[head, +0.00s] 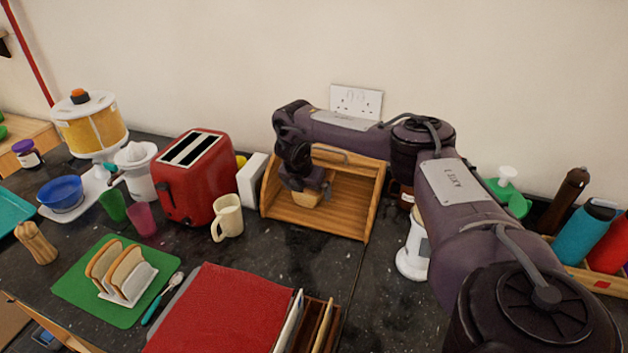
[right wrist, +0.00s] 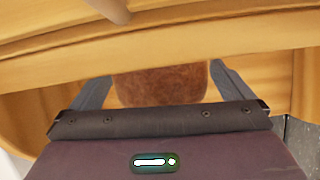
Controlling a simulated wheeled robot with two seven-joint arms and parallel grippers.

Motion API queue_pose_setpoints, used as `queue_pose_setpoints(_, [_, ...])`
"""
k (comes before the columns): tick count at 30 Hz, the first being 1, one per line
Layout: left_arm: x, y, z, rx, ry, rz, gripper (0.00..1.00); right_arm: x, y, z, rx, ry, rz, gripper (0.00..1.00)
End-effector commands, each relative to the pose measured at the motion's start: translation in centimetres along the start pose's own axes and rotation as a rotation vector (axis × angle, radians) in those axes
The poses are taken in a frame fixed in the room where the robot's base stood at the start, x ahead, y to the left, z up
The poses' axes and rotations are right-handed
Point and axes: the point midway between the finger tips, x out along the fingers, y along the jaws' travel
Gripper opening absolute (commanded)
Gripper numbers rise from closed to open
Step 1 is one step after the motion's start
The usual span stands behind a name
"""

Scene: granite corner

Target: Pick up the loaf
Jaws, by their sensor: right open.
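The loaf (right wrist: 160,84) is brown and lies inside the open wooden bread bin (head: 372,205). In the head view only a small tan part of the loaf (head: 304,198) shows below my right gripper (head: 307,187), which hides the rest. My right gripper reaches into the bin from above, open. In the right wrist view one finger stands on each side of the loaf, with a narrow gap or light contact; I cannot tell which. My left gripper is not in view.
A white box (head: 252,180), a cream mug (head: 228,217) and a red toaster (head: 196,178) stand left of the bin. A white-based canister (head: 412,255) stands to its right, near my arm. Dark counter is clear in front of the bin. The bin's wooden edge (right wrist: 160,45) crosses the wrist view.

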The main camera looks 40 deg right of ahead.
Motion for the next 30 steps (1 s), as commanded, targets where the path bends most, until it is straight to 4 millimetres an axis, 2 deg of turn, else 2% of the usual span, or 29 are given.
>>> queue_pose_setpoints(5, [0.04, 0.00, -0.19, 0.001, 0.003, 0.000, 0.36, 0.04, 0.00, -0.04, -0.001, 0.000, 0.000, 0.99])
queue_pose_setpoints(16, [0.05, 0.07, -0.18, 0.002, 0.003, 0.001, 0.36, 0.02, -0.02, -0.02, 0.000, 0.000, -0.001, 0.51])
queue_pose_setpoints(30, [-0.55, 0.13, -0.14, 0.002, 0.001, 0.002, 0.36, -0.53, 0.01, 0.19, 0.000, -0.001, 0.000, 0.51])
